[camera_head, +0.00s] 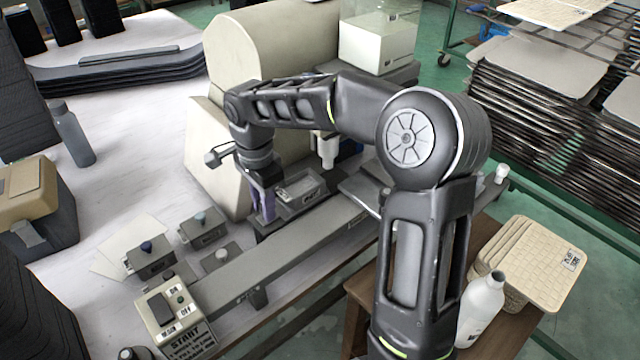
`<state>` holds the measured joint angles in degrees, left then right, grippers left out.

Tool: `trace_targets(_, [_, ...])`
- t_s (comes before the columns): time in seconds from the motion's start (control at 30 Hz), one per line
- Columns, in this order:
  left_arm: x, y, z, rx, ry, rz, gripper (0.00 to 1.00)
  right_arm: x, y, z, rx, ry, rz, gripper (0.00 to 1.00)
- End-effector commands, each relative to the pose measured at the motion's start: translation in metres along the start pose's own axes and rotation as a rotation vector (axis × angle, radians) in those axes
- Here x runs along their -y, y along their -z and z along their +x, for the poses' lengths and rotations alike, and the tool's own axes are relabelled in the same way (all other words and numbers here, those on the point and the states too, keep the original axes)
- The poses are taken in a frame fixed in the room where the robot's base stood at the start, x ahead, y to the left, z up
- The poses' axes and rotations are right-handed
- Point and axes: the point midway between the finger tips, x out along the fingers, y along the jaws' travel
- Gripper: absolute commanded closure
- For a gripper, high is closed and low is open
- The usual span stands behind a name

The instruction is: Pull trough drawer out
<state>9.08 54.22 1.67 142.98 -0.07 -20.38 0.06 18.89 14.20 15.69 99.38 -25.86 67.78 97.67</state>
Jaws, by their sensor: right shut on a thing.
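The trough drawer appears to be the small dark grey box with a pale inset (309,181) at the base of the beige machine, above the long grey rail. My right gripper (263,212) points down at the left end of this box, its purple-grey fingers close together. It is shut on a part there, seemingly the drawer's handle, which the fingers hide. How far the drawer stands out cannot be told. My left gripper is not in view.
The beige machine (285,45) stands behind my right arm. A long grey rail (290,248) runs along the table's front. Small knobbed boxes (150,262) and a START control box (172,312) stand at left. A white bottle (482,308) and woven trays (540,262) are at right.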

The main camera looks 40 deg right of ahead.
Motion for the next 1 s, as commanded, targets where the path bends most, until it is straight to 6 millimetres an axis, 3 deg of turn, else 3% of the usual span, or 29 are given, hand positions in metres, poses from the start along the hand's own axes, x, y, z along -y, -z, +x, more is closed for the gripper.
trace_targets(0.7, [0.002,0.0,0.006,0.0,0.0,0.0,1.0,0.001,-0.04,0.0,0.001,0.002,-0.002,1.0])
trace_targets(1.0, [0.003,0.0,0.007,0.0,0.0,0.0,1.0,0.0,-0.044,0.0,0.0,0.002,-0.001,1.0])
